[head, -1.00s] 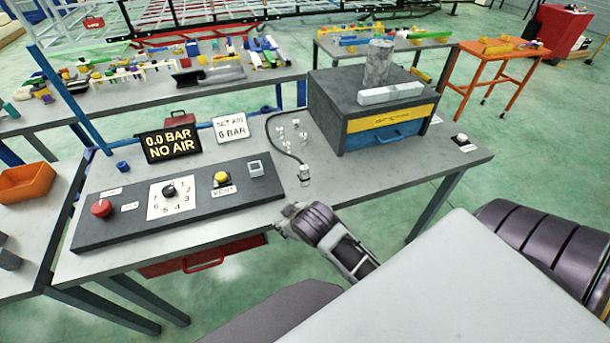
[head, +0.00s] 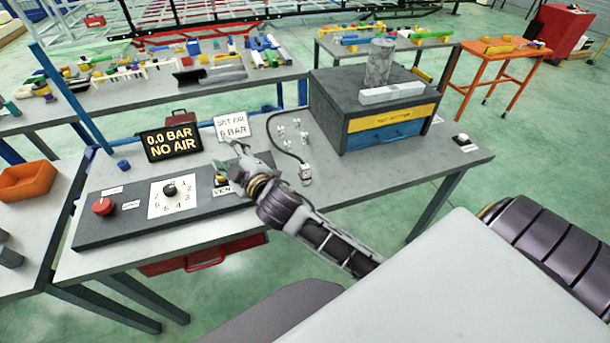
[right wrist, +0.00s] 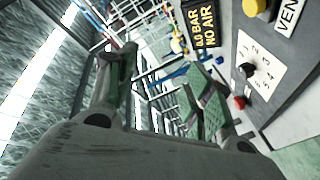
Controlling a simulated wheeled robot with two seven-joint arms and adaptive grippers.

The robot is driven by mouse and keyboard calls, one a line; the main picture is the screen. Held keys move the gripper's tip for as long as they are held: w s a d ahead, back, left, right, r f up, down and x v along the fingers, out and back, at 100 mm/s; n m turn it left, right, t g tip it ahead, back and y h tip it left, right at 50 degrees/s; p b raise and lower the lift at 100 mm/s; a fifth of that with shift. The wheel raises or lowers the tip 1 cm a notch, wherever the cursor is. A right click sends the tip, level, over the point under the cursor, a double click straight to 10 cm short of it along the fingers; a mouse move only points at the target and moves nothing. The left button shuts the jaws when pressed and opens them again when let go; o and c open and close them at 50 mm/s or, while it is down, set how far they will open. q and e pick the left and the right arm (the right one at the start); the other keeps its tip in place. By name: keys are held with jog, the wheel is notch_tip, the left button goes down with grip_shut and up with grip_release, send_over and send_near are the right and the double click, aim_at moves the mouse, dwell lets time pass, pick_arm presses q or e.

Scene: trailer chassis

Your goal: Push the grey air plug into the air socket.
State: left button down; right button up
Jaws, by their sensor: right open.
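The grey air plug (head: 305,172) lies on the bench at the end of a dark curved hose (head: 270,128). The square grey air socket at the right end of the control panel (head: 132,222) is hidden behind my right gripper. My right gripper (head: 229,160) is open, over the right part of the panel near the VENT label, left of the plug and apart from it. In the right wrist view its two fingers (right wrist: 160,80) are spread with nothing between them. My left gripper is not in view.
The panel carries a red button (head: 103,206), a numbered dial (head: 170,190) and a yellow VENT knob, partly covered. A black display (head: 171,143) reads 0.0 BAR NO AIR. A dark box with a yellow stripe (head: 392,118) stands right of the hose. Small fittings (head: 290,132) lie beside it.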

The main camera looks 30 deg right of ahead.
jog(key=s+a+r+n+g+y, duration=0.1)
jog(key=s+a+r+n+y, duration=0.2)
jog(key=a+r+n+y, duration=1.25)
jog(key=s+a+f+n+g, duration=0.45)
jog(key=n+g, duration=0.35)
jog(key=n, duration=0.2)
jog(key=s+a+f+n+g, duration=0.3)
jog(key=f+n+g, duration=0.2)
jog(key=n+g, duration=0.4)
jog(key=w+d+f+n+h, duration=0.4)
jog(key=d+f+n+h, duration=0.3)
jog(key=d+f+h, duration=0.6)
jog(key=w+d+r+h, duration=0.1)
jog(key=w+d+h, duration=0.1)
jog(key=d, duration=0.7)
jog(key=w+d+r+h, duration=0.1)
jog(key=d+h, duration=0.3)
jog(key=d, duration=0.5)
jog(key=w+d+r+m+h, duration=0.1)
jog(key=w+d+r+h, duration=0.1)
jog(key=d, duration=0.7)
jog(key=shift+w+h, duration=0.4)
jog(key=shift+h, duration=0.25)
